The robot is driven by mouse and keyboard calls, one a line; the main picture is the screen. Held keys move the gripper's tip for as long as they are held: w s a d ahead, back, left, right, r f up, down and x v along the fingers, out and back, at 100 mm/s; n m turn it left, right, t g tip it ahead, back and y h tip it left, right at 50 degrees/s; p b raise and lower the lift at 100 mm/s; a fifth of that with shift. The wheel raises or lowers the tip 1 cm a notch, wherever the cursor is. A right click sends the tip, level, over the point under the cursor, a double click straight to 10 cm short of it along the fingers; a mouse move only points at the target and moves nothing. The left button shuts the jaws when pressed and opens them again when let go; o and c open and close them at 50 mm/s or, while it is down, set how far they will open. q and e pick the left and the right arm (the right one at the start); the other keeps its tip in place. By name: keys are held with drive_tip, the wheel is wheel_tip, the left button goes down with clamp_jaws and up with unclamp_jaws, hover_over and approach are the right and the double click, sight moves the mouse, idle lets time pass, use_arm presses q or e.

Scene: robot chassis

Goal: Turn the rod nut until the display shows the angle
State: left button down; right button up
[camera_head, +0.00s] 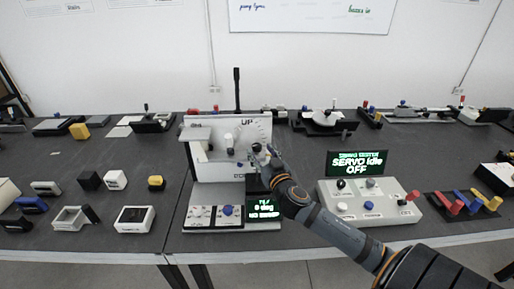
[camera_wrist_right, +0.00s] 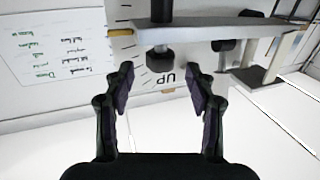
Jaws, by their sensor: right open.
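A white test device (camera_head: 215,168) with a dial plate marked "UP" stands at the middle of the table. Its small display (camera_head: 263,210) shows green text that seems to read 0 deg, with a blurred line below. My right gripper (camera_head: 262,158) is at the device's right side, in front of the dial plate. In the right wrist view my right gripper (camera_wrist_right: 160,84) is open and empty. A dark nut-like piece (camera_wrist_right: 160,60), likely the rod nut, hangs under a grey bar (camera_wrist_right: 205,30) just beyond the gap between the fingers, apart from both. My left gripper is not in view.
Small boxes, such as a white one (camera_head: 134,219), lie to the left. Several other devices line the table's back edge.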

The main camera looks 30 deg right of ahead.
sight(258, 149)
drive_tip(key=x, duration=0.4)
drive_tip(key=shift+p, duration=0.4)
drive_tip(key=shift+c, duration=0.3)
clamp_jaws()
drive_tip(key=shift+a+f+m+h+b, duration=0.1)
drive_tip(key=shift+m+h+b, duration=0.2)
drive_tip(key=shift+h+b, duration=0.2)
drive_tip(key=shift+o, duration=0.3)
unclamp_jaws()
drive_tip(key=v, duration=1.2)
drive_tip(key=shift+r, duration=0.25)
